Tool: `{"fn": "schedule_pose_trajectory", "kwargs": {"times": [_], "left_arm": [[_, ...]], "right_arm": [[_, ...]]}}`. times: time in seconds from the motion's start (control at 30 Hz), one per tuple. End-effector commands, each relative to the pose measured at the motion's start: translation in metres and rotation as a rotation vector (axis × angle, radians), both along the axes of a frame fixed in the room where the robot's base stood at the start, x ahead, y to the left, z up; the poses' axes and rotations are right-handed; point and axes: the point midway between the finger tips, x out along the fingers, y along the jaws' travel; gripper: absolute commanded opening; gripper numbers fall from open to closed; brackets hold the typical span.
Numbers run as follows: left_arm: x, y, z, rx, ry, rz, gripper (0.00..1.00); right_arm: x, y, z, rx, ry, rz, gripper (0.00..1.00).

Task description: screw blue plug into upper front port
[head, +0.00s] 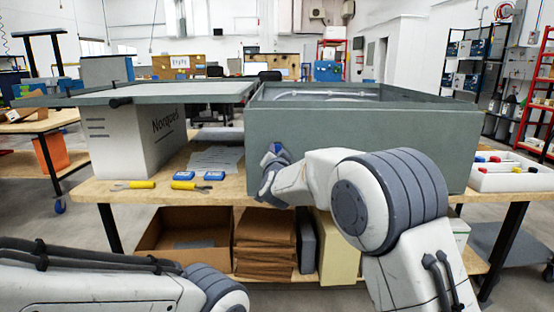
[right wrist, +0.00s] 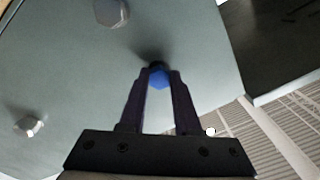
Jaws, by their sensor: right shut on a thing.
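The blue plug (right wrist: 159,78) is held between the fingertips of my right gripper (right wrist: 157,73) in the right wrist view. It sits at the front wall (right wrist: 200,45) of the grey analyser housing, with a dark patch behind it. I cannot tell whether it is threaded in, as the fingers and the plug hide the port. In the head view the plug shows as a small blue spot (head: 277,148) at my right gripper (head: 274,160), by the left part of the housing's front (head: 380,135). My left gripper is out of view; only its arm shows at lower left.
Two pale hexagonal fittings (right wrist: 110,12) (right wrist: 29,126) are on the same wall. A white tray (head: 512,180) with coloured plugs stands at right. Yellow-handled tools (head: 190,186) and small blue boxes (head: 214,175) lie left on the bench. A grey lid (head: 170,93) extends left above a Norqwell box (head: 120,150).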

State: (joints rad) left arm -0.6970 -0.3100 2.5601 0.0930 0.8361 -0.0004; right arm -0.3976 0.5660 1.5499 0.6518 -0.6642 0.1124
Motion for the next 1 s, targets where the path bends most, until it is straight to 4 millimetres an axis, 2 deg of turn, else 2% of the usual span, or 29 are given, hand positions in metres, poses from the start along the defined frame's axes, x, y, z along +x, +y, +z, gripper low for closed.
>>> {"fn": "schedule_pose_trajectory", "kwargs": {"times": [0.2, 0.67, 1.0], "left_arm": [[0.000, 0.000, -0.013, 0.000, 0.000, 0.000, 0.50], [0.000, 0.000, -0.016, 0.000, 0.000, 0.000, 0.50], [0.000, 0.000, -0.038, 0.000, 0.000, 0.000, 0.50]], "right_arm": [[0.000, 0.002, 0.003, 0.107, -0.010, 0.003, 0.00], [0.000, 0.002, 0.004, 0.144, -0.010, 0.002, 0.00], [-0.001, 0.002, 0.003, 0.344, -0.010, 0.003, 0.00]]}}
